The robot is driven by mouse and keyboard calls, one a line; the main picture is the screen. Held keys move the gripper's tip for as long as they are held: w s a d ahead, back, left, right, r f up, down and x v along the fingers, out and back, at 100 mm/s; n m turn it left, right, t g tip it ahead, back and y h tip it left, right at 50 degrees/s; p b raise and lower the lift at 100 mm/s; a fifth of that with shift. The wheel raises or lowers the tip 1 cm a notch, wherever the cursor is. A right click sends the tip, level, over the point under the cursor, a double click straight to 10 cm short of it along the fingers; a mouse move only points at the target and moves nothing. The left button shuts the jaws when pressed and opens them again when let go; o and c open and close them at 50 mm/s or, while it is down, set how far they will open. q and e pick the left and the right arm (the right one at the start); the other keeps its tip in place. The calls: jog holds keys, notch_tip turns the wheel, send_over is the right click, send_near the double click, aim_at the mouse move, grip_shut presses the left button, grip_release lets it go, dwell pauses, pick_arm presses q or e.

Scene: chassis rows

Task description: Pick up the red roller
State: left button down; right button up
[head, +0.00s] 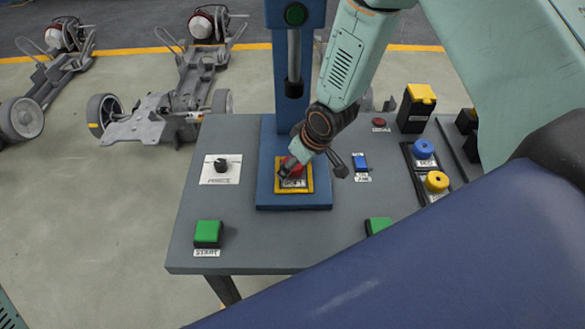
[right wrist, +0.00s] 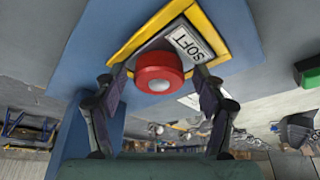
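The red roller (right wrist: 159,73) sits on the yellow-framed pad labelled SOFT, shown in the right wrist view as a short red cylinder with a pale centre. In the head view only a little red of the roller (head: 297,171) shows, mostly hidden by my right gripper (head: 292,168). The pad (head: 293,186) lies on the blue base of the press. In the right wrist view my right gripper (right wrist: 159,78) is open, with one finger on each side of the roller and a visible gap at each side. My left gripper is not in view.
The blue press column (head: 282,90) stands just behind the pad. Chassis (head: 155,115) stand on the floor behind.

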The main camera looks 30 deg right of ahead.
jog(key=shift+s+d+r, duration=0.1)
jog(key=shift+s+d, duration=0.05)
jog(key=shift+s, duration=0.05)
jog(key=c, duration=0.4)
jog(key=shift+w, duration=0.1)
jog(key=c, duration=0.7)
jog(key=shift+c, duration=0.2)
